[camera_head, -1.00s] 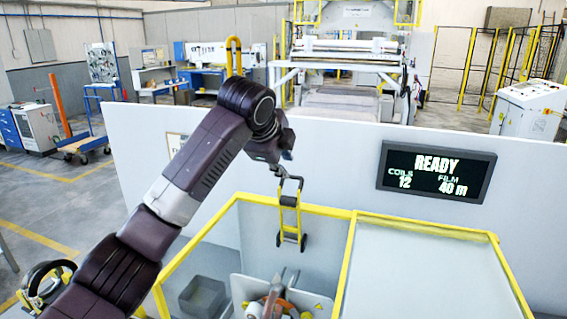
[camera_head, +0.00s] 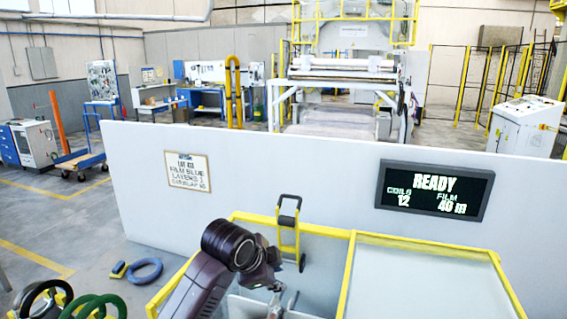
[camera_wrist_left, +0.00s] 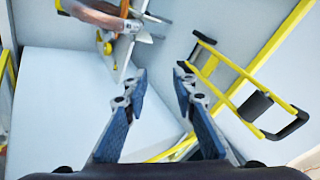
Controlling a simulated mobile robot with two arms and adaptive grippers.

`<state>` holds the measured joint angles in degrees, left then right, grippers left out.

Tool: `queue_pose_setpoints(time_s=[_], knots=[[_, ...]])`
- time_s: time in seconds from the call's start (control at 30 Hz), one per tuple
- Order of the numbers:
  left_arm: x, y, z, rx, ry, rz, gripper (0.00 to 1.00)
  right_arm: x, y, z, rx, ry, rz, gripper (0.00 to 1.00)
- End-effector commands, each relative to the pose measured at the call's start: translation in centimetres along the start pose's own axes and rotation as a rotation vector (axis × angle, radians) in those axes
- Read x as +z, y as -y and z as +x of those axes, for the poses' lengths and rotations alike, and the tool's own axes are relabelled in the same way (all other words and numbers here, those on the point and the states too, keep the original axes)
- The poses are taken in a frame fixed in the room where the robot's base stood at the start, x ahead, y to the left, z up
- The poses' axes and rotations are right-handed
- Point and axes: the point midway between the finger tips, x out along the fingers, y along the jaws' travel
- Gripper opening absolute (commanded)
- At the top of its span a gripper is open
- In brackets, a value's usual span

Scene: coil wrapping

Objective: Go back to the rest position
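My left gripper (camera_head: 277,289) is low in the head view, over the yellow-framed enclosure (camera_head: 395,237). In the left wrist view its two blue-grey fingers (camera_wrist_left: 160,74) stand apart, with nothing between them. A small yellow hand-truck-like frame with a black handle (camera_head: 289,222) stands behind the gripper. In the left wrist view a yellow frame with a black handle (camera_wrist_left: 262,108) is right of the fingers, apart from them. A brown and orange part (camera_wrist_left: 105,18) beside a pale plate shows at top left. My right gripper is not in view.
A white partition (camera_head: 290,180) stands behind, with a lot sign (camera_head: 188,171) and a READY display (camera_head: 434,190). The pale panel (camera_head: 425,285) at right is bare.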

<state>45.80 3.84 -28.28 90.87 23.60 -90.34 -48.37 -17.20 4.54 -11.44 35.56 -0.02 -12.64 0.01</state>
Motion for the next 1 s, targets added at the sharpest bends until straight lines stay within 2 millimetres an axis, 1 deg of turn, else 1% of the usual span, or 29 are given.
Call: queue_pose_setpoints(time_s=[0.03,0.17,0.2,0.33,0.47,0.6,0.67,0.7,0.8,0.9,1.0], knots=[[1.2,-2.5,0.9,0.020,0.000,-0.059,0.25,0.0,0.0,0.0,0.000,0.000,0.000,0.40],[4.2,-7.6,2.1,0.047,0.011,-0.216,0.25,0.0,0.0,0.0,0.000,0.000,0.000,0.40],[5.1,-9.2,2.3,0.055,0.017,-0.264,0.25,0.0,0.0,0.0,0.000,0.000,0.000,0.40],[8.3,-14.3,2.6,0.075,0.047,-0.424,0.25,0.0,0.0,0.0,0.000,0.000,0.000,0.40],[11.5,-19.4,2.0,0.087,0.090,-0.581,0.25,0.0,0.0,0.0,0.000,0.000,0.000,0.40],[15.1,-24.7,0.5,0.089,0.152,-0.749,0.25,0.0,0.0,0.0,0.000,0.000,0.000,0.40],[16.5,-26.9,-0.4,0.086,0.183,-0.818,0.25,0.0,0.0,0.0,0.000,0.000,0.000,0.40],[17.5,-28.4,-1.1,0.084,0.204,-0.864,0.25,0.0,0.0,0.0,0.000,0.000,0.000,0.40],[19.6,-31.5,-2.9,0.071,0.256,-0.965,0.25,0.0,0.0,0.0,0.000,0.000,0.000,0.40],[21.3,-33.9,-4.6,0.058,0.302,-1.042,0.25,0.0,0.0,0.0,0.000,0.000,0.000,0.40],[22.6,-35.8,-6.2,0.044,0.341,-1.104,0.25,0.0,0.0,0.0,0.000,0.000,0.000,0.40]])
